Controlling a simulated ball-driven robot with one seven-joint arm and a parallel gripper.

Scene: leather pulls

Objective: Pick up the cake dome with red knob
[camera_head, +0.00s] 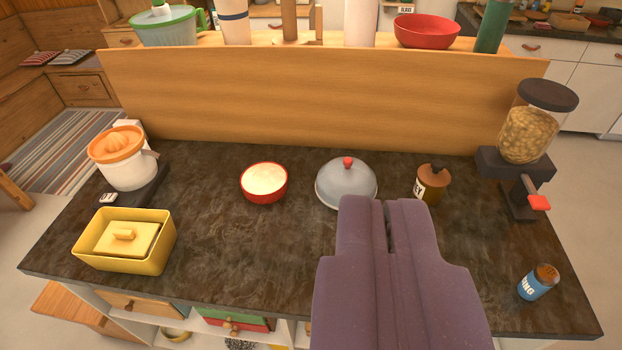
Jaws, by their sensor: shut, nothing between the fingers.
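The cake dome (338,188) is a grey, see-through-looking dome with a red knob (347,162) on top. It stands upright on the dark countertop, right of the picture's middle. My gripper (387,205) is purple and reaches in from the bottom of the picture. Its two fingers are together with nothing between them. In the picture the left fingertip covers the dome's lower right edge. I cannot tell whether they touch.
A red bowl (264,183) stands left of the dome, and a brown jar (432,184) close on its right. A yellow box (125,242), a juicer (122,160), a dispenser (525,140) and a blue jar (538,282) stand farther out. A raised wooden ledge (300,95) closes the back.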

